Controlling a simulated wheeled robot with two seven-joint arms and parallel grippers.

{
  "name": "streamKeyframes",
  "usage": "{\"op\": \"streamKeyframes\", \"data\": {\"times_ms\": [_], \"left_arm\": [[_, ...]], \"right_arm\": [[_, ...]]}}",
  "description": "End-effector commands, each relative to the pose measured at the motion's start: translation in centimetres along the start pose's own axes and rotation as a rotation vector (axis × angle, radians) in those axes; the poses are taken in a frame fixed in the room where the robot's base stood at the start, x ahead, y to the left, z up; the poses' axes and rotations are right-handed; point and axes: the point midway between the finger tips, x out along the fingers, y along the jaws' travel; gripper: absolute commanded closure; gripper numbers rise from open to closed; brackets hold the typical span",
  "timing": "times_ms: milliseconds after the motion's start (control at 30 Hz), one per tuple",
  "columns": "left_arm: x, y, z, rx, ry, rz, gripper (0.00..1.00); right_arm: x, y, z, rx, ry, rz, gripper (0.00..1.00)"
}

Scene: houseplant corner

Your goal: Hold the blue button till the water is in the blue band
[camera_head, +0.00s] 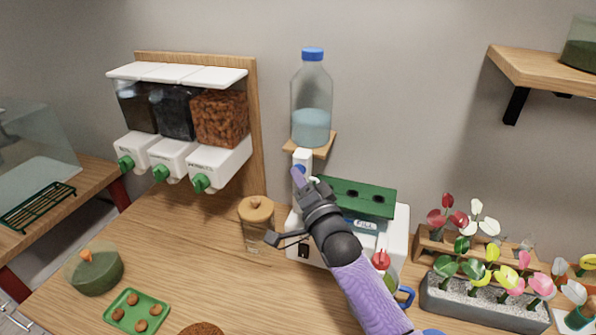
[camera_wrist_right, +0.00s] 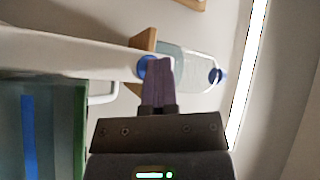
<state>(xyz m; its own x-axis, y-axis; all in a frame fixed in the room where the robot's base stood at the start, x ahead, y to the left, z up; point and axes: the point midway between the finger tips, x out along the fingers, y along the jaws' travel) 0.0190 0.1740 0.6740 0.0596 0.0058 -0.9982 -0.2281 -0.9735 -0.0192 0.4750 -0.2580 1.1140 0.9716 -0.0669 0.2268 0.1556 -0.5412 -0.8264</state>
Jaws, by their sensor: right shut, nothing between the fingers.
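A clear bottle (camera_head: 311,100) with a blue cap holds water in its lower part and stands on a small wooden shelf (camera_head: 324,146). Below it is a white tap with a blue button (camera_wrist_right: 148,68). My right gripper (camera_head: 297,178) is shut and empty; its purple fingertips are at the button in the head view and overlap it in the right wrist view (camera_wrist_right: 160,75). I cannot tell whether they press it. A blue band (camera_wrist_right: 30,135) shows on a greenish surface at the left of the wrist view; the water level against it is unclear. My left gripper is not in view.
A white unit with a green top (camera_head: 355,196) and a FILL label stands under the tap, partly behind my right arm. A cork-lidded jar (camera_head: 257,225) is left of it. Potted flowers (camera_head: 485,280) crowd the right. Food dispensers (camera_head: 185,120) hang at the left.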

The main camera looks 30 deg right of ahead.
Motion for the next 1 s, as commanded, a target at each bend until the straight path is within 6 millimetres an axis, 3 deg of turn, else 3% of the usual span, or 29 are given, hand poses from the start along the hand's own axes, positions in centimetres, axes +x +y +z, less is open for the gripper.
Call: {"op": "streamKeyframes", "data": {"times_ms": [533,1000], "left_arm": [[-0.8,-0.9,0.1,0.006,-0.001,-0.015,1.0],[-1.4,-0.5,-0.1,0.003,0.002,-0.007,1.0]], "right_arm": [[-0.6,-0.6,0.3,0.001,0.0,0.0,1.0],[-1.4,-1.0,1.0,0.0,0.0,0.001,1.0]]}}
